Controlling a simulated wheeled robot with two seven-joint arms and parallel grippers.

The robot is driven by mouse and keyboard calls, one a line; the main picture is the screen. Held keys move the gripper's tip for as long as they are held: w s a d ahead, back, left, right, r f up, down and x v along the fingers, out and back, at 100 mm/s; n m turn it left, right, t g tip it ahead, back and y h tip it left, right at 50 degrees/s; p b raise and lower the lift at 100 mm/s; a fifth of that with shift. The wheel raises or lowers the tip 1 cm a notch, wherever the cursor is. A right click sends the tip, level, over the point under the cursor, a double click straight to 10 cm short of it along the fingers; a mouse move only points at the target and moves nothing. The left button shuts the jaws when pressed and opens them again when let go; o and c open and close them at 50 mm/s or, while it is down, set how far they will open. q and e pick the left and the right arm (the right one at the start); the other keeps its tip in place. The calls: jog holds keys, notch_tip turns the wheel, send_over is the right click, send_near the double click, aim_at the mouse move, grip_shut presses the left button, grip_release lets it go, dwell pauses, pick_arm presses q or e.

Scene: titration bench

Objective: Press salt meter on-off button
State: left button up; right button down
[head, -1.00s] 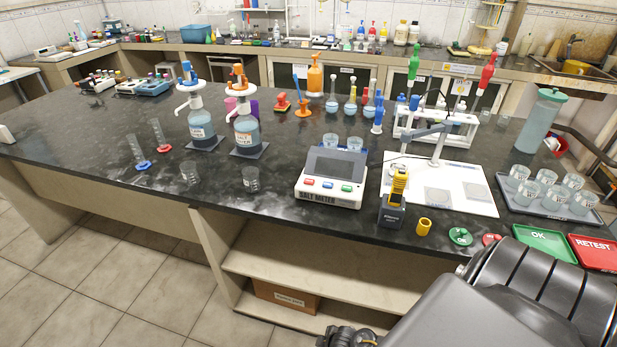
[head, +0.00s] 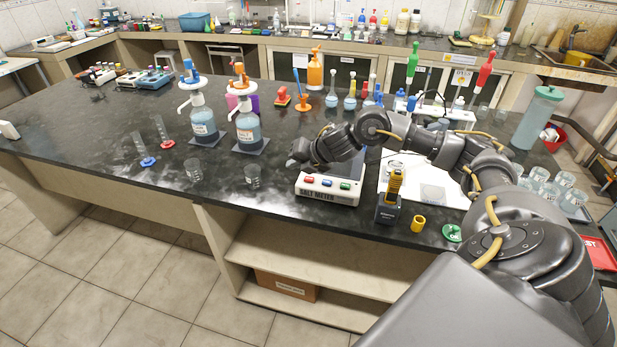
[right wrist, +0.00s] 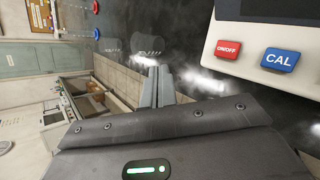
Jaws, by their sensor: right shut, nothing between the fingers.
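The salt meter (head: 328,196) is a white box with a red, a blue and a green button on its sloped front, at the front of the bench. Its red on-off button (head: 308,180) also shows in the right wrist view (right wrist: 229,48), left of the blue CAL button (right wrist: 280,60). My left gripper is out of view.
A small beaker (head: 252,175) stands left of the meter. A yellow-and-black handheld device (head: 391,197) and a yellow cup (head: 418,223) stand on its right. Two dispenser bottles (head: 249,131) are behind left. The bench's front left is mostly clear.

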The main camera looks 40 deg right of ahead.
jog(key=s+d+r+n, duration=0.1)
jog(key=d+r, duration=0.3)
jog(key=d, duration=0.1)
jog(key=shift+d+h, duration=0.25)
jog(key=shift+h, duration=0.15)
jog(key=shift+s, duration=0.1)
jog(key=b, duration=0.7)
send_over(312, 180)
notch_tip(312, 180, down, 7)
jog(key=shift+f, duration=0.75)
jog(key=shift+b, duration=0.3)
dwell(0.5)
jog(key=shift+f, duration=0.45)
